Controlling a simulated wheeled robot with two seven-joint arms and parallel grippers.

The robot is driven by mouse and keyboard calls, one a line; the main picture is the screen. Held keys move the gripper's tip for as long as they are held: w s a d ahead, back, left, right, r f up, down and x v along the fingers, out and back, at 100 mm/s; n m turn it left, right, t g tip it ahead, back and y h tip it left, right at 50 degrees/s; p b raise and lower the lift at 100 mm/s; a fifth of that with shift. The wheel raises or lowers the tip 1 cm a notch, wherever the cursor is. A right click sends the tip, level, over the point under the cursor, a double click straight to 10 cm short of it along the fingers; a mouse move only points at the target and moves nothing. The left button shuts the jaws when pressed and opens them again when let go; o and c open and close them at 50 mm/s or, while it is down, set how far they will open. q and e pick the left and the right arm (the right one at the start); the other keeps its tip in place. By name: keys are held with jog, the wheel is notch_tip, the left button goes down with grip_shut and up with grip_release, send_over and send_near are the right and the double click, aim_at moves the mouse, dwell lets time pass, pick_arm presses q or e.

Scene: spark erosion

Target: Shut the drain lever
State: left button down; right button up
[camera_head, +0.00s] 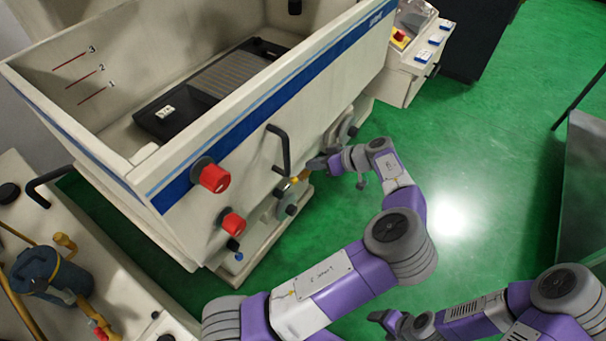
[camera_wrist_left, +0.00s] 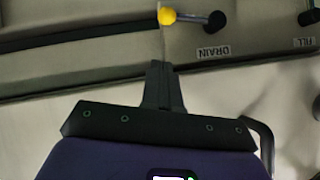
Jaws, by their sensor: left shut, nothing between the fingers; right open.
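A DRAIN label (camera_wrist_left: 213,52) sits below the pivot. In the head view a small yellow spot (camera_head: 296,179) by my left fingertips looks like the ball. My left gripper (camera_head: 311,167) is shut and empty; its fingers (camera_wrist_left: 163,68) point at the ball with a visible gap in the wrist view. My right gripper (camera_head: 375,317) is open, low in the head view, away from the machine.
A black handle (camera_head: 281,146) and two red knobs (camera_head: 212,178) stand out from the tank front (camera_head: 255,125). A FILL label (camera_wrist_left: 305,43) and another dark pivot lie right of the lever. A side unit with blue canister (camera_head: 45,272) stands at left. Green floor is open at right.

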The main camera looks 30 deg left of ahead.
aim_at(286, 187)
pick_arm(q)
jog(key=s+a+f, duration=0.1)
jog(key=a+f, duration=0.2)
jog(key=f, duration=0.2)
jog(key=shift+s+a+f, duration=0.2)
jog(key=shift+f, duration=0.1)
pick_arm(e)
jog(key=shift+f, duration=0.1)
